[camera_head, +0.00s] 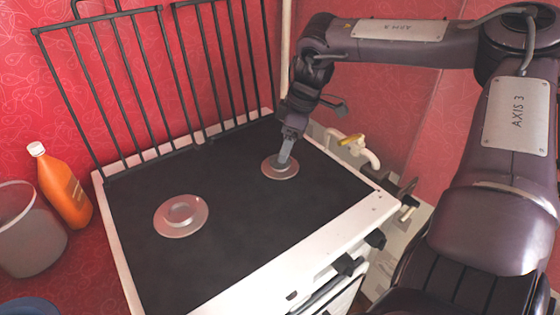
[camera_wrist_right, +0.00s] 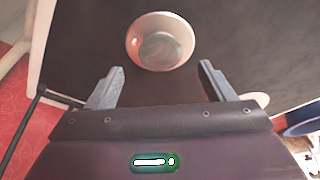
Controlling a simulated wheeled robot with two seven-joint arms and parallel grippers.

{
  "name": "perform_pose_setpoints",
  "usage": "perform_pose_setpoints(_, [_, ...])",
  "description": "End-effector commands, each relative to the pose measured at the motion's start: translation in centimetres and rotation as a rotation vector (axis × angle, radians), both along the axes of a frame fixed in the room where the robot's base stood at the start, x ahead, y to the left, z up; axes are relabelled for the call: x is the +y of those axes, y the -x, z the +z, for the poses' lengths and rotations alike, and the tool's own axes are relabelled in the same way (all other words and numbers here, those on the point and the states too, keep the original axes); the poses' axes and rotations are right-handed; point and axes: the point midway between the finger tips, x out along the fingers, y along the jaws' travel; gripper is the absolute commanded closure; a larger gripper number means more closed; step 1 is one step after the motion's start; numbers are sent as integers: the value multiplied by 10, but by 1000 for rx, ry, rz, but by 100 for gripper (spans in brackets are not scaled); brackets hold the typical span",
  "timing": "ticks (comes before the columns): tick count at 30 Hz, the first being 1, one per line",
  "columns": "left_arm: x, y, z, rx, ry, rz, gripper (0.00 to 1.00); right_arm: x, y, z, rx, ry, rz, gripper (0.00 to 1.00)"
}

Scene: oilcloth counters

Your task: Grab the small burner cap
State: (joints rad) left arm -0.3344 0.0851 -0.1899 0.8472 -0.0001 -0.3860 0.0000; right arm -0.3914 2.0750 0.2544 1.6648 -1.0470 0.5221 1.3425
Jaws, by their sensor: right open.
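The small burner cap (camera_head: 280,168) is a round silver disc on the black stove top, toward its back right. In the right wrist view the cap (camera_wrist_right: 160,42) lies just ahead of and between the fingertips, with dark stove surface around it. My right gripper (camera_head: 285,152) points down at the cap in the head view and covers part of it. In the wrist view the right gripper (camera_wrist_right: 161,68) has its fingers apart with nothing held between them. A larger burner cap (camera_head: 181,215) sits to the left on the stove. My left gripper is out of view.
A black pan grate (camera_head: 160,75) stands upright behind the stove. An orange bottle (camera_head: 64,190) and a grey bucket (camera_head: 30,240) are at the left. A white pipe with a yellow tap handle (camera_head: 352,141) is right of the stove. The stove's front middle is clear.

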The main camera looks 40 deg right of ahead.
Motion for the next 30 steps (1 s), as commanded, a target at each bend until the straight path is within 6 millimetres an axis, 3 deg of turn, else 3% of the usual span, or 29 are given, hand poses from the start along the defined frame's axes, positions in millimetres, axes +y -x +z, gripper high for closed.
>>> perform_pose_setpoints(7, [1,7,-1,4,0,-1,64,5,-5,-36,4,-1,0,25])
perform_pose_setpoints(17, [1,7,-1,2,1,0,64,6,-7,-42,0,0,-1,26])
perform_pose_setpoints(27, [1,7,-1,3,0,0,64,6,-7,-42,1,-1,-1,70])
perform_pose_setpoints(30, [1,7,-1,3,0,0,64,6,-7,-42,1,-1,0,71])
